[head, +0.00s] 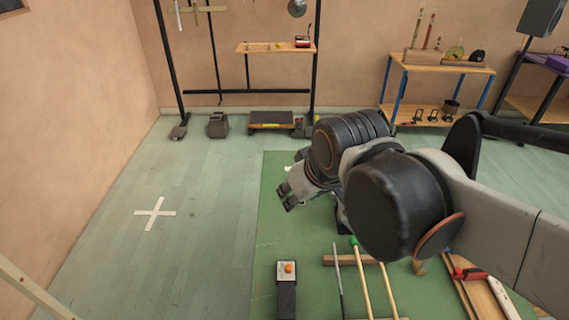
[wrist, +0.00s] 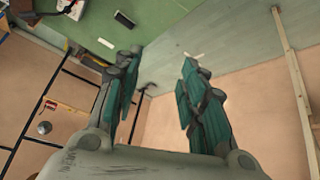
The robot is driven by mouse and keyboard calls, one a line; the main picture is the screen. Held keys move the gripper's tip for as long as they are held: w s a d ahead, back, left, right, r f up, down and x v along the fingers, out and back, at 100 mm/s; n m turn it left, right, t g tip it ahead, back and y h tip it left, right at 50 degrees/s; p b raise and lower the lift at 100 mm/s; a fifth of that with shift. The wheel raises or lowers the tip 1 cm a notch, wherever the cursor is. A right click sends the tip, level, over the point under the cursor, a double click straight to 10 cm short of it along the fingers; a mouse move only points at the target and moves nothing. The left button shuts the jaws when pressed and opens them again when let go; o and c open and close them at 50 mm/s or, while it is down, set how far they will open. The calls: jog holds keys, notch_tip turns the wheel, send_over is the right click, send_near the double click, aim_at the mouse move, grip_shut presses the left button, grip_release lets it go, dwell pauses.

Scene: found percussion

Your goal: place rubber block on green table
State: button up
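The green table (head: 268,225) fills the middle front of the head view, and its green top also shows in the wrist view (wrist: 150,25). A dark block with a grey end and an orange knob (head: 287,290) lies near its left edge. A black oblong block (wrist: 124,19) lies on the green top in the wrist view; I cannot tell for sure whether either is the rubber block. My gripper (head: 287,194) is above the table's left edge in the head view. In the wrist view its fingers (wrist: 162,60) are apart with nothing between them.
Mallets (head: 362,275) and wooden bars lie on the table's right part, partly hidden by my arm. A black rack with a wooden shelf (head: 275,47) and a blue-legged bench (head: 440,67) stand at the back. The floor around the white cross (head: 155,212) is clear.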

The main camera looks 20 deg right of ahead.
jog(key=shift+s+a+f+m+t, duration=0.15)
jog(key=shift+s+f+m, duration=0.1)
jog(key=shift+s, duration=0.3)
jog(key=shift+s+a+f+m+t, duration=0.1)
jog(key=shift+s+m, duration=0.1)
jog(key=shift+s, duration=0.3)
jog(key=shift+s+a+f+m+t, duration=0.15)
jog(key=shift+s+f+m, duration=0.1)
jog(key=shift+s, duration=0.3)
